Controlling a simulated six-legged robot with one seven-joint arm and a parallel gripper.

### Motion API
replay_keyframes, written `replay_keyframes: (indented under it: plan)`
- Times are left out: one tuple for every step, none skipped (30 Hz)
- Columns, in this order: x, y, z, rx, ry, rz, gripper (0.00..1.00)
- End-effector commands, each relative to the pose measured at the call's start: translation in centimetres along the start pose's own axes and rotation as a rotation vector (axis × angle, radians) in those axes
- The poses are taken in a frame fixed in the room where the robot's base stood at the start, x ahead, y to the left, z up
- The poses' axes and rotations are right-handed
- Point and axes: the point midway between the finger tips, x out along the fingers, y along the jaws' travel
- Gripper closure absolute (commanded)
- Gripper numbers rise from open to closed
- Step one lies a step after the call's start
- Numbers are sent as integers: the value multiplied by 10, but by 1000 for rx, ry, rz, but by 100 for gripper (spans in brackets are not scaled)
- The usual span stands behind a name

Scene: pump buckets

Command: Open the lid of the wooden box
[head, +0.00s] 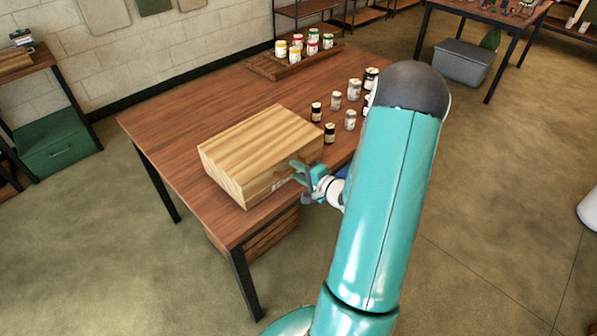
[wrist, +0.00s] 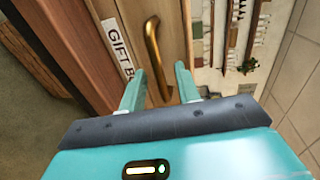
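The wooden box (head: 259,146) sits shut on the brown table, near its front edge, in the head view. In the wrist view, the box front (wrist: 174,28) carries a curved brass handle (wrist: 152,50) and a white label reading "GIFT B…" (wrist: 118,48). My gripper (head: 302,172) is at the front face of the box. In the wrist view, my gripper (wrist: 158,88) is open, with one teal finger on each side of the handle's lower end. I cannot tell whether a finger touches the handle.
Several small jars (head: 331,132) stand on the table (head: 205,102) right of the box. A wooden tray (head: 269,66) with several paint cans stands at the back. My arm covers part of the table's right side. A green bin (head: 60,147) is on the left.

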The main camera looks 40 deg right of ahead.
Motion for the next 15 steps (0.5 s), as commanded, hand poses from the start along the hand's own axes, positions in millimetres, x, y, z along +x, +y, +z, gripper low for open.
replay_keyframes:
  plan:
    - [2, 0, 0, 1, 0, 0, 68]
    - [2, 0, 0, 1, 0, 0, 68]
    - [3, 0, 0, 1, 0, 1, 68]
    - [3, 0, 0, 1, 0, 1, 68]
    - [3, 0, 0, 1, 0, 1, 68]
    - [3, 0, 0, 1, 0, 1, 68]
    - [3, 0, 0, 1, 0, 1, 68]
    - [3, 0, 0, 1, 0, 1, 68]
    - [2, 0, 0, 0, 0, 1, 71]
    - [2, 0, 0, 0, 0, 1, 77]
    - [2, 0, 0, 0, 0, 1, 83]
    - [2, 0, 0, 0, 0, 1, 91]
    - [2, 0, 0, 0, 0, 1, 97]
    - [2, 0, 0, 0, 0, 1, 100]
    - [2, 0, 0, 0, 0, 1, 100]
